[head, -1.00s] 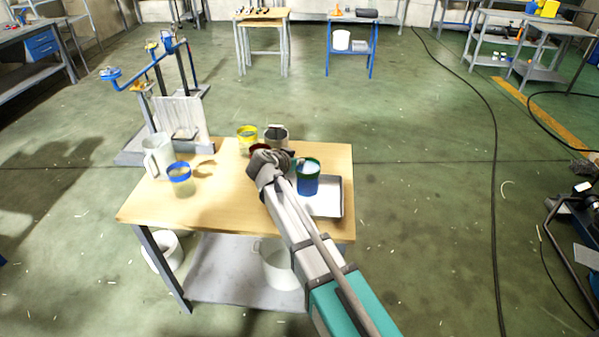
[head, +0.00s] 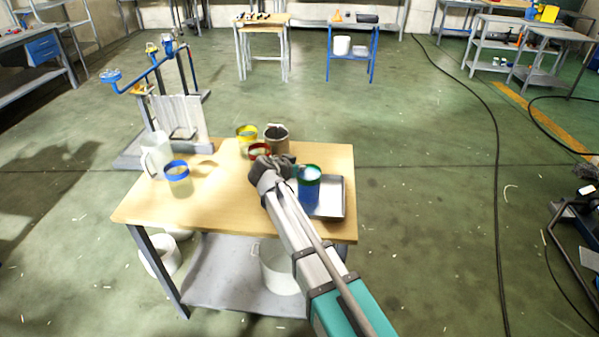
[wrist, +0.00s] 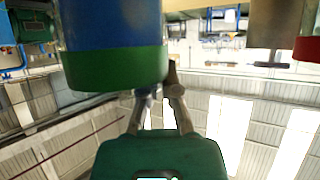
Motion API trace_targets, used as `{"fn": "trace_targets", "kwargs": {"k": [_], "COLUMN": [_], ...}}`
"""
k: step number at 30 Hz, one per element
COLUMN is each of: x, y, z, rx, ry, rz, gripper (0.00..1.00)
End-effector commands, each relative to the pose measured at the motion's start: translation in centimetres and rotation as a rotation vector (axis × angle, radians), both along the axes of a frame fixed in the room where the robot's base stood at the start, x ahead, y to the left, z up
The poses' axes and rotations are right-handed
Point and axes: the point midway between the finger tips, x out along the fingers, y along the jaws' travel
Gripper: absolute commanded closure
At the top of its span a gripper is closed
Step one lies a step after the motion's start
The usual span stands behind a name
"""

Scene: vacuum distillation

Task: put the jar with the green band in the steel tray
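The jar with the green band (head: 309,190) holds something blue and stands upright over or in the steel tray (head: 337,205); contact with the tray floor is hard to judge. My gripper (head: 284,168) is at the left side of its rim. In the wrist view, which is upside down, the jar (wrist: 113,35) fills the upper left. My gripper's fingers (wrist: 160,84) appear to pinch its wall at the rim, one fingertip hidden behind the band and the other along the outer edge.
Left of my gripper stand a red-banded jar (head: 259,151), a yellow-banded jar (head: 247,136) and a dark-rimmed container (head: 277,142). A blue-banded jar (head: 178,181) and a white jug (head: 155,158) are at the table's left. The wooden tabletop (head: 215,212) is clear in front.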

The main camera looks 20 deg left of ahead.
Motion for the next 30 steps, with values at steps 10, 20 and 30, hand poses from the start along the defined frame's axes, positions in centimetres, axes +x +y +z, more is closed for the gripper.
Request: {"fn": "trace_targets", "kwargs": {"k": [10,20,30], "x": [0.00,-0.01,-0.03], "y": [0.01,0.02,0.02], "z": [-0.03,-0.29,-0.28], "rx": [-0.001,0.000,0.000], "ry": [-0.002,0.000,0.000], "rz": [0.000,0.000,0.000], "gripper": [1.00,0.64,0.57]}}
